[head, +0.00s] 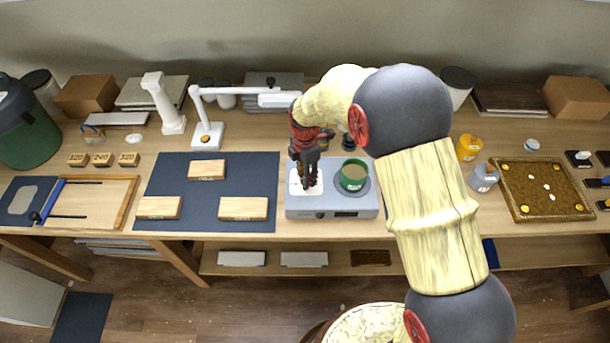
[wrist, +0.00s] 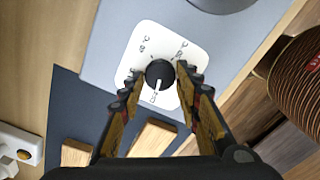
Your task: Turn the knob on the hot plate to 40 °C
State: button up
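The hot plate (head: 330,206) is a grey box on the table, with a green pot (head: 354,175) on its round plate at the right. Its white dial panel (head: 296,187) is at the left, largely behind my gripper. In the wrist view the black knob (wrist: 160,74) sits on the white dial panel (wrist: 182,43), with a white pointer mark towards the bottom of the picture. In the head view my gripper (head: 306,184) points down over the panel.
A dark mat (head: 260,168) with several wooden blocks lies left of the hot plate. A white lamp (head: 208,132) stands behind the mat. A grey bottle (head: 483,178) and a patterned tray (head: 541,190) are to the right.

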jog(key=c, duration=0.6)
jog(key=shift+c, duration=0.5)
